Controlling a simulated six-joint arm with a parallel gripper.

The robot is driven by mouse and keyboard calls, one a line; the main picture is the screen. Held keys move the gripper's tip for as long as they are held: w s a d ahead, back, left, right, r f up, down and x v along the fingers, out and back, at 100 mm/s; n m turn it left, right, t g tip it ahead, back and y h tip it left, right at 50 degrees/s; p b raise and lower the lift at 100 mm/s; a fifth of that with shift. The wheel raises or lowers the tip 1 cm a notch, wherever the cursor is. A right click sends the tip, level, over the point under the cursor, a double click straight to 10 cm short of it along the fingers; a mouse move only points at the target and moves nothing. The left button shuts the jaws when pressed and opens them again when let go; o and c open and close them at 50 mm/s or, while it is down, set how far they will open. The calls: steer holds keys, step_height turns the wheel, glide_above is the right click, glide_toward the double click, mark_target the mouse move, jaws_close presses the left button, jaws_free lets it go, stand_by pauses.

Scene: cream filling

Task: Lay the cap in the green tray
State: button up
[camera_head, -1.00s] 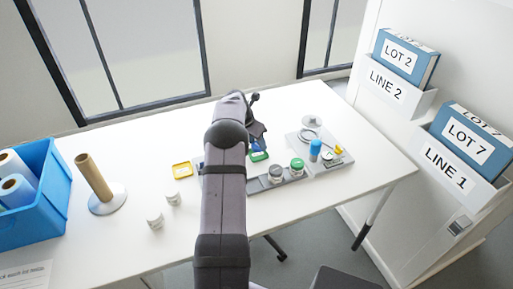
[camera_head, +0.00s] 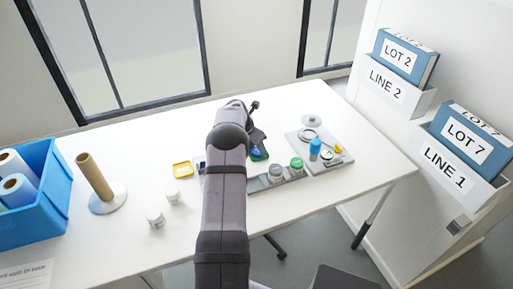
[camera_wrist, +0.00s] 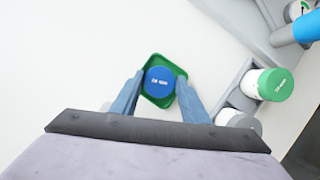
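The blue cap (camera_wrist: 159,80), with white lettering on top, is between the two fingertips of my gripper (camera_wrist: 160,77), which look shut on it. The cap is over or in the green tray (camera_wrist: 158,58); I cannot tell whether it touches the bottom. The tray's rim shows around the cap. In the head view, the cap (camera_head: 256,152) shows as a blue patch at the green tray (camera_head: 264,157). My gripper (camera_head: 257,145) is low there, partly hidden behind my arm.
A grey rack with a green-capped jar (camera_head: 297,164) and a grey-topped jar (camera_head: 275,173) stands close to the right. A blue bottle (camera_head: 315,149) is beyond it. Table behind is clear.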

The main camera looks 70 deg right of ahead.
steer(key=shift+a+r, duration=0.15)
steer(key=shift+r, duration=0.4)
steer(key=b+v, duration=0.1)
steer(key=v, duration=1)
steer(key=w+a+m+t+y, duration=0.15)
steer(key=w+a, duration=0.25)
steer(key=a, duration=0.4)
steer(key=w+a+m, duration=0.2)
steer(key=w+a, duration=0.3)
steer(key=a, duration=0.2)
steer(key=w+a+m, duration=0.1)
steer(key=w+a, duration=0.3)
steer(key=a, duration=0.4)
steer(key=s+a+m+y, duration=0.1)
steer(key=s+a+m, duration=0.15)
steer(key=a, duration=0.95)
steer(key=s+a+m+y, duration=0.1)
steer(key=a+m, duration=0.2)
steer(key=a, duration=0.9)
steer(key=s+a+f+m, duration=0.3)
steer(key=s+a+m, duration=0.1)
steer(key=s+a, duration=0.5)
steer(key=shift+f+y, duration=0.15)
steer(key=shift+y, duration=0.3)
